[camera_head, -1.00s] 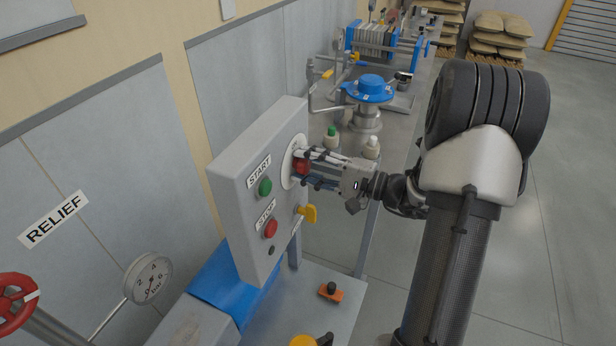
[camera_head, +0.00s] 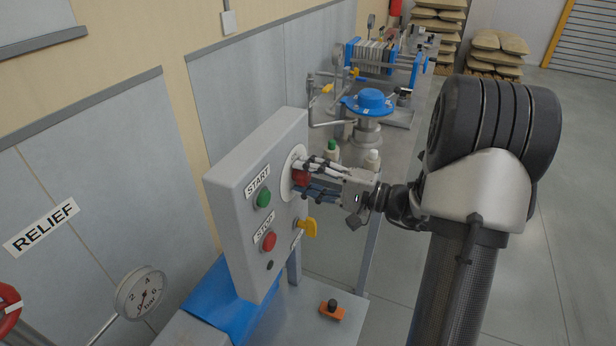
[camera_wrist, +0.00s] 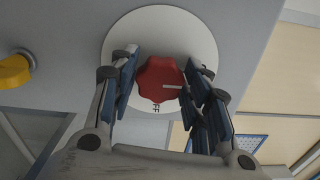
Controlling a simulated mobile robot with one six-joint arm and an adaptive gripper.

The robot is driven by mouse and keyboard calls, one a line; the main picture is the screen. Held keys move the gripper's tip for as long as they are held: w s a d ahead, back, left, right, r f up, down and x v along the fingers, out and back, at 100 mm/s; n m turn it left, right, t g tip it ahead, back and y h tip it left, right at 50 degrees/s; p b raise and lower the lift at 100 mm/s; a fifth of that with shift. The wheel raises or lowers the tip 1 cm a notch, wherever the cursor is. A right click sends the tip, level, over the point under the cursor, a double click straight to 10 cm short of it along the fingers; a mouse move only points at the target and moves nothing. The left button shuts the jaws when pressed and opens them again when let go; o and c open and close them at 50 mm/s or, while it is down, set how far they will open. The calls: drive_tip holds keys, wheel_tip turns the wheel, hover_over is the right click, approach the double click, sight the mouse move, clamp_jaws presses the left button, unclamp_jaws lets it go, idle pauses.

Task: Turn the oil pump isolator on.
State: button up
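The isolator is a red lobed knob (camera_wrist: 160,80) on a white round plate (camera_wrist: 119,36) on the side of a grey control box (camera_head: 232,190). Lettering ending in "FF" shows at the plate's lower edge; the rest is hidden by my fingers. My gripper (camera_wrist: 160,88) has its blue-padded fingers on both sides of the knob. A narrow gap shows at the left finger; whether the right one touches is unclear. In the head view, my gripper (camera_head: 309,180) partly covers the knob (camera_head: 301,177).
The box carries a green START button (camera_head: 264,197), a red STOP button (camera_head: 269,241) and a yellow handle (camera_head: 308,227) close below my gripper. A pressure gauge (camera_head: 142,293) stands lower left. A bench with a blue-topped unit (camera_head: 370,102) lies behind. Floor at right is clear.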

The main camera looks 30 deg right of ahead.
drive_tip(key=o, duration=0.3)
drive_tip(key=v, duration=1.2)
idle(0.3)
